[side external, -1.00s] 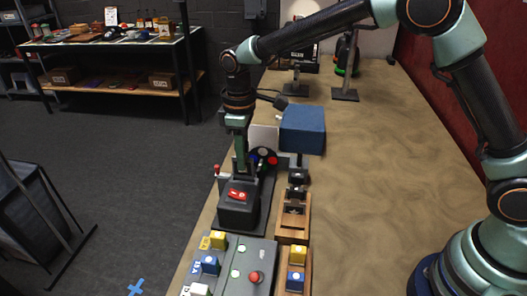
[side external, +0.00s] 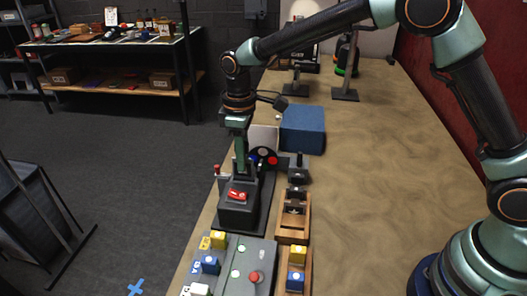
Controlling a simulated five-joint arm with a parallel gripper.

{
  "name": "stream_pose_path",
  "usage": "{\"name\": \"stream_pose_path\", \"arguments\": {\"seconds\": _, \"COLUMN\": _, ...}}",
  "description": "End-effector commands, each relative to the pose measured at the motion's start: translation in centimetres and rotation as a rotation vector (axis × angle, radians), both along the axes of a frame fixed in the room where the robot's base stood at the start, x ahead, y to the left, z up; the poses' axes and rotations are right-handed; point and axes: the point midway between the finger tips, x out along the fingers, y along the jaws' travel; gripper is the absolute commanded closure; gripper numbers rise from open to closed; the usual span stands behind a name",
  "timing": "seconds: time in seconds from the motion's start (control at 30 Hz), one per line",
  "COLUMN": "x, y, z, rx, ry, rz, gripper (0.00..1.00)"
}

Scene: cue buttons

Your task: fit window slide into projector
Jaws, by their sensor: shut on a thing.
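The projector (side external: 238,212) is a dark box with a red part (side external: 237,194) on its top, on a dark base near the table's left edge. A disc with red, white and blue spots (side external: 263,157) stands just behind it. My gripper (side external: 240,168) points straight down over the back of the projector. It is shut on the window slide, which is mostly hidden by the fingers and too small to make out. I cannot tell whether the slide touches the projector.
A wooden holder (side external: 294,232) with dark pieces stands right of the projector. In front are a grey panel with a red button (side external: 254,277) and several coloured blocks. A blue box (side external: 303,129) stands behind.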

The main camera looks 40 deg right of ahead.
Motion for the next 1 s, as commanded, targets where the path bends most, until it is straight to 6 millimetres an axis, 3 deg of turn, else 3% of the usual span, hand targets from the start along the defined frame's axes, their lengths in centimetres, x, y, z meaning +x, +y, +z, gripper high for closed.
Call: {"name": "stream_pose_path", "arguments": {"seconds": 1.0, "x": 0.0, "y": 0.0, "z": -1.2, "rx": 0.000, "ry": 0.000, "rz": 0.000, "gripper": 1.00}}
